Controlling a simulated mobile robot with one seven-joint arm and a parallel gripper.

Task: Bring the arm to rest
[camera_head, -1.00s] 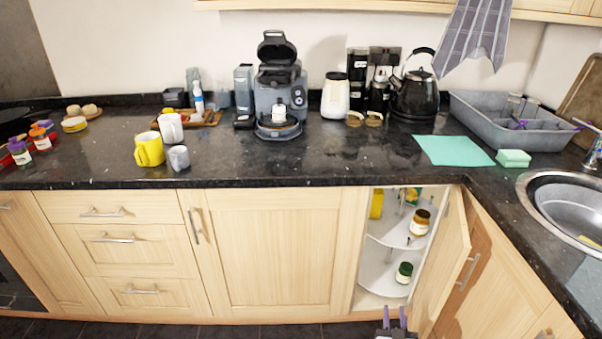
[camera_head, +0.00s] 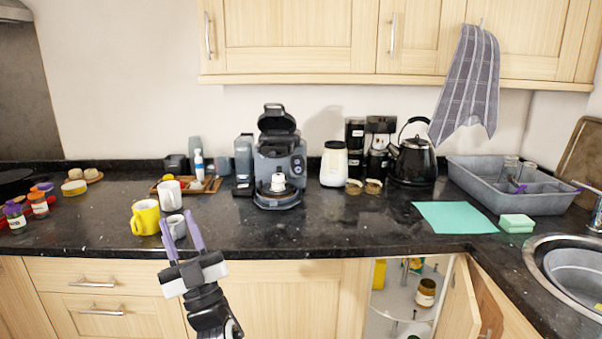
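My gripper (camera_head: 180,232) is raised in front of the counter, left of the picture's middle. Its two purple fingers point up and stand apart, with nothing visible between them. My arm (camera_head: 213,312) runs down to the bottom edge.
The black counter (camera_head: 330,228) has bare room at its middle front. A coffee machine (camera_head: 279,165), kettle (camera_head: 414,162) and grey tray (camera_head: 480,190) stand behind. The corner cabinet door (camera_head: 461,300) is open, with a jar (camera_head: 426,292) on its shelf.

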